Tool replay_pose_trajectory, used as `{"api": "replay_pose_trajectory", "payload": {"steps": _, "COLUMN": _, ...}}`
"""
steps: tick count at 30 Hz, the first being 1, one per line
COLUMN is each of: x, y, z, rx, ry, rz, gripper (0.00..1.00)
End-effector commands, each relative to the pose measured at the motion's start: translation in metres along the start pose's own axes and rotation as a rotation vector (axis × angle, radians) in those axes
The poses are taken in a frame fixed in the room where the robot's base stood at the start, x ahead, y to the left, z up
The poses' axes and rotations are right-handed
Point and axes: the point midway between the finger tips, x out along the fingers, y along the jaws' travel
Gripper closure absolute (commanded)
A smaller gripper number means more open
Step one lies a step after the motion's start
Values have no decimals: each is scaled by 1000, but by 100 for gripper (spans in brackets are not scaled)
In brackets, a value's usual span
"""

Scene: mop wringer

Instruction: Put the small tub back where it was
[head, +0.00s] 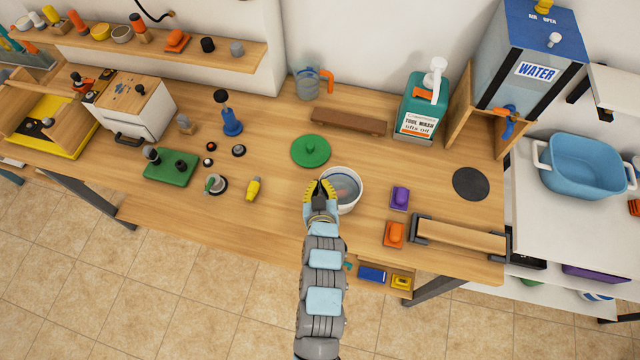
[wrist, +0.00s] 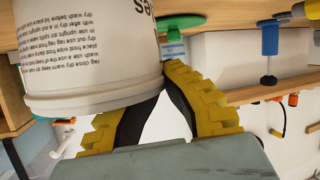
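The small tub (head: 347,199) is white and round, open at the top, with greyish contents and a reddish patch inside. It is right of my gripper (head: 320,187) on the front middle of the bench. The upside-down wrist view shows its printed side wall (wrist: 90,50) and rim up close. My yellow fingers (wrist: 165,85) converge at the tub's rim; one passes behind the wall and the other shows at its edge. They appear shut on the wall, though the contact itself is hidden. I cannot tell whether the tub's base touches the bench.
A green disc (head: 311,151) lies behind the tub. Purple (head: 400,198) and orange (head: 394,234) blocks lie to its right, and a yellow bottle (head: 253,188) to its left. A dark round pad (head: 469,184) lies bare at the right. A teal soap bottle (head: 416,112) stands behind.

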Motion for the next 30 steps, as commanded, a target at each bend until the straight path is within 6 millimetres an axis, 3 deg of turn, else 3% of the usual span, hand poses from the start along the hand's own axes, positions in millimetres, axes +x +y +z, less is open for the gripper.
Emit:
{"api": "replay_pose_trajectory", "payload": {"steps": 1, "x": 0, "y": 0, "z": -1, "rx": 0, "ry": 2, "rz": 1, "gripper": 100}}
{"api": "replay_pose_trajectory", "payload": {"steps": 5, "x": 0, "y": 0, "z": -1, "rx": 1, "ry": 1, "rz": 0, "gripper": 67}}
{"api": "replay_pose_trajectory", "payload": {"steps": 17, "x": -3, "y": 0, "z": 0, "rx": 1, "ry": 0, "rz": 0, "gripper": 67}}
{"api": "replay_pose_trajectory", "payload": {"steps": 30, "x": -52, "y": 0, "z": 1, "rx": 1, "ry": 1, "rz": 0, "gripper": 67}}
